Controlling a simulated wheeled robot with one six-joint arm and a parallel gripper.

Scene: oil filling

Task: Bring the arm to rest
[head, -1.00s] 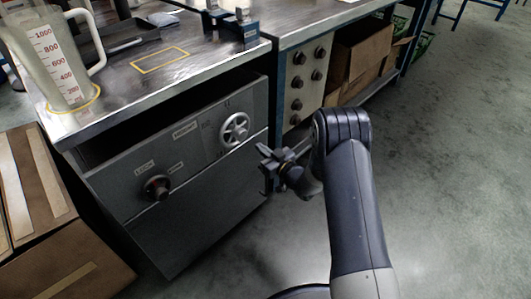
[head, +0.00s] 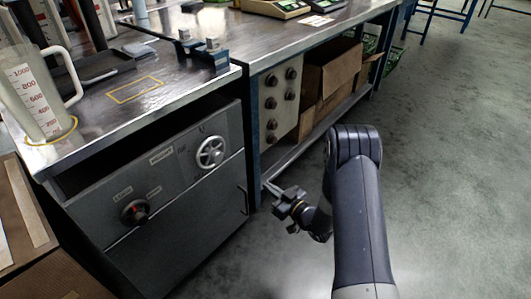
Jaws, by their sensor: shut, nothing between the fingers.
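My arm rises from the bottom right of the head view and bends over at its top. My gripper (head: 270,188) hangs at the left of the bend, in front of the bench's lower right part. It is shut and empty, with its fingertips pointing to the left. It is apart from the bench and the cabinet, as far as this view shows.
A grey cabinet (head: 165,205) with a red-black knob (head: 136,212) and a white handwheel (head: 210,152) stands under the bench (head: 150,88). A measuring jug (head: 32,95) stands on top. Cardboard boxes (head: 330,75) sit on the shelf. The floor at right is clear.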

